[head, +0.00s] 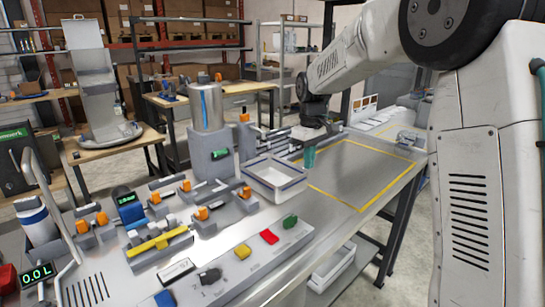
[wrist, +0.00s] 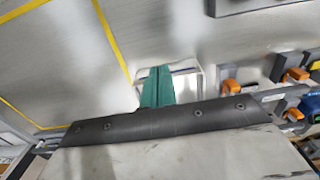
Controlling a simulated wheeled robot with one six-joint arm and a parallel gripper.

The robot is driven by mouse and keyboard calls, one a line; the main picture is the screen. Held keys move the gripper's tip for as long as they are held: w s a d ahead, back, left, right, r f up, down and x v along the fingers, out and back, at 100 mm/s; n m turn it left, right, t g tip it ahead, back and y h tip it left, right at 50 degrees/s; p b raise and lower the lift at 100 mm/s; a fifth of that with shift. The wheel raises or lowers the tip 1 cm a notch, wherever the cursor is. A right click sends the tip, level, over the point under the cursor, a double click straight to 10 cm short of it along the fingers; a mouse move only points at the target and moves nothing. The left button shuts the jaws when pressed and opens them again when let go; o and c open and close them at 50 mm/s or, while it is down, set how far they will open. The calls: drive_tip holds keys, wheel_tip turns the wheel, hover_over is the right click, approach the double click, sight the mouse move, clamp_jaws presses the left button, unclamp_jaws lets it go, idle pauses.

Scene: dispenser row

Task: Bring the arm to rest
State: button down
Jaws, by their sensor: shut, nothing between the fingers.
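My gripper (head: 309,157) shows as small teal-green fingers at the end of my white arm, above the metal bench. In the wrist view the green fingers (wrist: 157,86) are together, with nothing visible between them. In the head view they appear just right of a white bin with a dark blue rim (head: 276,186), near the left edge of the yellow outlined area (head: 362,208). In the wrist view the bin (wrist: 187,82) lies partly hidden behind the fingers. I cannot tell the exact height of the fingers above the bench.
A grey dispenser with a metal cylinder (head: 208,108) stands left of the bin. Orange-handled valves (head: 202,213), a yellow bar (head: 157,243) and coloured buttons (head: 269,237) fill the front left. The yellow outlined area is empty. Behind are another table (head: 225,88) and shelves.

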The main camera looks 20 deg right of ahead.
drive_tip(key=s+a+r+m, duration=0.1)
drive_tip(key=s+m, duration=0.1)
drive_tip(key=s, duration=1.7)
drive_tip(key=s+a+r+m+t, duration=0.1)
drive_tip(key=s+a+r+m, duration=0.1)
drive_tip(key=s, duration=1.8)
drive_tip(key=shift+a+m, duration=0.15)
drive_tip(key=shift+m, duration=0.55)
